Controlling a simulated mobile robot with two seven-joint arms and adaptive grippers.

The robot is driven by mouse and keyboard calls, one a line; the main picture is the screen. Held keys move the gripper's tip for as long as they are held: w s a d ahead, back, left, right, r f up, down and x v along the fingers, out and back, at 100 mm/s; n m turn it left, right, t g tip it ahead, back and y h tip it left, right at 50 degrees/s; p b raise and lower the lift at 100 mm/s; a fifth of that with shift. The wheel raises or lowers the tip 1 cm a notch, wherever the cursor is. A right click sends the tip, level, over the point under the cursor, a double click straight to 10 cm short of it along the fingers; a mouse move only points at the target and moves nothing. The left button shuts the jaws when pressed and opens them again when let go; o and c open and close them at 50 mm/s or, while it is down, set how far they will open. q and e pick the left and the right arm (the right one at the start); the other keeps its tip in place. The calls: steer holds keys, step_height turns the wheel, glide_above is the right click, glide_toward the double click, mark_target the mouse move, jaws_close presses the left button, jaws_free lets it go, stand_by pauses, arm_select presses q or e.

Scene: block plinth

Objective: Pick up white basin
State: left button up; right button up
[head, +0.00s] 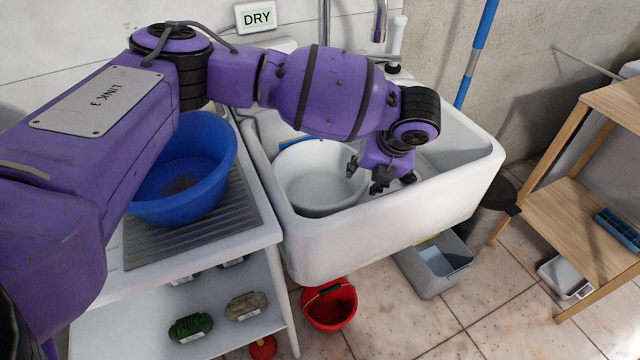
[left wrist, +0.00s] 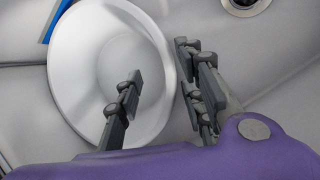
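The white basin (head: 310,185) sits inside the white sink, toward the sink's left end. In the left wrist view the white basin (left wrist: 82,70) fills the left half, its round rim in plain sight. My left gripper (head: 366,174) is down in the sink at the basin's right rim. In the left wrist view its fingers (left wrist: 158,64) are spread apart, one over the inside of the basin and one just outside the rim. I cannot tell whether either finger touches the basin. My right gripper is not in view.
The sink (head: 400,235) has walls around the basin, with a tap (head: 380,20) behind. A blue basin (head: 190,165) stands on the drainboard at left. A blue pole (head: 475,55) leans behind the sink. A red bucket (head: 330,305) and a grey bucket (head: 435,270) stand below.

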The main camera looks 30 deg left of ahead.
mark_target(363, 176)
arm_select(q)
steer(key=x, duration=0.3)
steer(key=shift+w+f, duration=0.1)
steer(key=shift+f, duration=0.05)
steer(key=shift+c, duration=0.4)
jaws_close()
